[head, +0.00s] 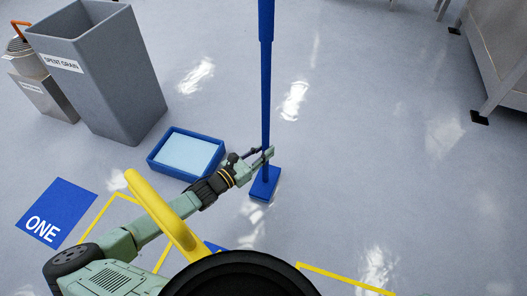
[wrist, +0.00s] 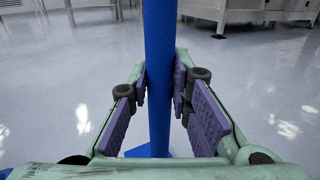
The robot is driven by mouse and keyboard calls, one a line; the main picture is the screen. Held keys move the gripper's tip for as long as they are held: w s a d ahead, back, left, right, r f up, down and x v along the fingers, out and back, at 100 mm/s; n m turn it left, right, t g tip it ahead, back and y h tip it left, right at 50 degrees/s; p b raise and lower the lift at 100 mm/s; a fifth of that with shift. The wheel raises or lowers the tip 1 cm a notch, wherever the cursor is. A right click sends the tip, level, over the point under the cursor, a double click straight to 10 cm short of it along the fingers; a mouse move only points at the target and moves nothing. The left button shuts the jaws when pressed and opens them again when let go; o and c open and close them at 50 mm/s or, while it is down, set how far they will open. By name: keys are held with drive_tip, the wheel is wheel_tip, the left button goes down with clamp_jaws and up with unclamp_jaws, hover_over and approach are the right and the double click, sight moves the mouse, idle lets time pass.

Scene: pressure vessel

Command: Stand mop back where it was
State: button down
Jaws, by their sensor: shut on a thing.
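The blue mop (head: 266,90) stands upright on the floor, its long handle rising out of the top of the head view and its flat blue head (head: 265,184) at the bottom. My gripper (head: 263,155) is around the lower handle, just above the mop head. In the wrist view the handle (wrist: 159,70) runs between the purple finger pads of my gripper (wrist: 160,88), which is shut on it. Part of the blue mop head (wrist: 140,152) shows low in the wrist view, partly hidden by my gripper.
A shallow blue tray (head: 152,163) with a pale blue inside lies left of the mop. A grey SPENT GRAIN bin (head: 110,85) stands behind it. A blue ONE floor mark (head: 55,213) and yellow lines are nearer. Metal furniture (head: 500,50) stands far right. The floor between is clear.

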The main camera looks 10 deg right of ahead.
drive_tip(key=c, duration=1.5)
unclamp_jaws()
drive_tip(key=shift+f, duration=0.1)
drive_tip(key=shift+o, duration=0.2)
drive_tip(key=p+v, duration=0.6)
drive_tip(key=v, duration=0.6)
